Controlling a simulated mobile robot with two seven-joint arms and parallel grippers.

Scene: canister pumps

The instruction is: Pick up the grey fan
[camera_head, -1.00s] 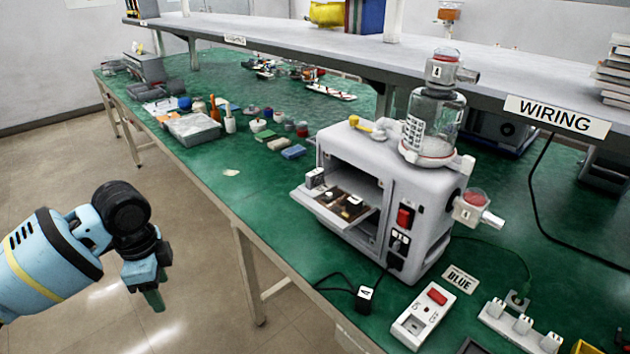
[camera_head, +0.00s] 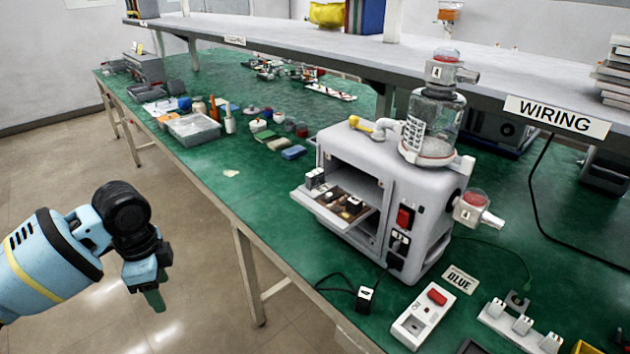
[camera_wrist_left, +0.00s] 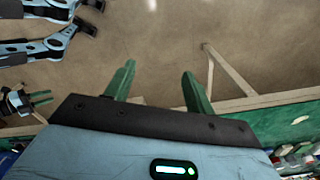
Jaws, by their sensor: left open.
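I cannot make out a thing that is clearly the grey fan in either view. A grey machine (camera_head: 428,222) with an open front and a tray pulled out stands on the green bench. A clear canister with a grey cap (camera_head: 437,118) stands on top of it. My left gripper (camera_head: 156,300) hangs over the floor, left of the bench and apart from everything. In the left wrist view its green fingers (camera_wrist_left: 158,80) are spread and empty. Another gripper (camera_wrist_left: 42,98), apparently my right one, shows small at the left edge of that view.
The green bench (camera_head: 215,180) runs along the aisle, its front edge right of my left arm. A grey shelf (camera_head: 300,40) overhangs its back. A switch box (camera_head: 423,314) and a socket strip (camera_head: 520,326) lie at front right. The floor (camera_head: 60,160) is clear.

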